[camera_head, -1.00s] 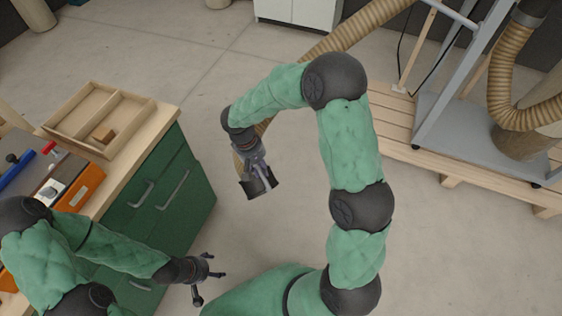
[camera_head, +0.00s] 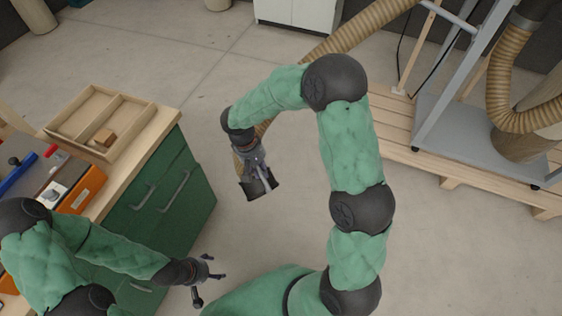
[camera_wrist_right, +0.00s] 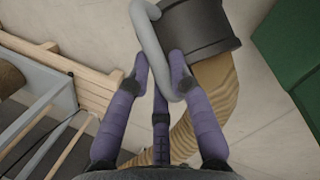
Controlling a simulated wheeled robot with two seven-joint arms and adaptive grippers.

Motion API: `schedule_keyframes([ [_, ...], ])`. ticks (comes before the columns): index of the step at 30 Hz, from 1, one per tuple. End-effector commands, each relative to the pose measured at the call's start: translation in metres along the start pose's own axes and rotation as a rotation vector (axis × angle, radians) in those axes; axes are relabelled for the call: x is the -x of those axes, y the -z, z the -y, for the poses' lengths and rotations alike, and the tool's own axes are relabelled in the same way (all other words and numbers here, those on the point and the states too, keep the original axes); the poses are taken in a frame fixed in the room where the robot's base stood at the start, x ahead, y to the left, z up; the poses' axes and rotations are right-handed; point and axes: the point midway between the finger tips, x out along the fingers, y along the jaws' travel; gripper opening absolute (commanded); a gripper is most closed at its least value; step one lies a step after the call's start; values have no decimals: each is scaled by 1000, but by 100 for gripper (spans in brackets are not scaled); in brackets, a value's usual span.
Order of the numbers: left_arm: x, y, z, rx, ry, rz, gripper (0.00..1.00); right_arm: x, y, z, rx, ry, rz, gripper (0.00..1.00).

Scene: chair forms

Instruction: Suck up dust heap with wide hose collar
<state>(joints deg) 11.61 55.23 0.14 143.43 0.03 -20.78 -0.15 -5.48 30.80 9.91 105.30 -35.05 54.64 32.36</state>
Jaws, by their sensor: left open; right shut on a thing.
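The wide hose collar (camera_head: 251,189) is a dark, short cylinder on the end of the tan ribbed hose. In the head view it hangs above the bare floor, right of the green cabinet. My right gripper (camera_head: 257,172) is at the collar. In the right wrist view the dark collar (camera_wrist_right: 203,27) carries a curved grey handle (camera_wrist_right: 150,42), and my right gripper (camera_wrist_right: 160,72) is shut on this handle. My left gripper (camera_head: 208,280) is open and empty beside the cabinet's lower front. I cannot make out a dust heap in either view.
A green cabinet (camera_head: 165,190) with a wooden top stands at left, bearing a divided tray (camera_head: 120,106) with a small block, and an orange toolbox (camera_head: 82,190). A wooden pallet (camera_head: 400,140) with a grey wheeled frame stands right. Bare floor (camera_head: 280,225) lies between.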

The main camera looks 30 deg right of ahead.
Motion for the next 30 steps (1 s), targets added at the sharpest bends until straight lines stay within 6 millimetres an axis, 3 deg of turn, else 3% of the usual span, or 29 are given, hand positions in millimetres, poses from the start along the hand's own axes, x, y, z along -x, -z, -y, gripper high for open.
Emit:
schedule_keyframes([
  [30, 64, -2, -23, 0, 0, 0, 71, 86, -16, -14, -1, 1, -3, 0],
])
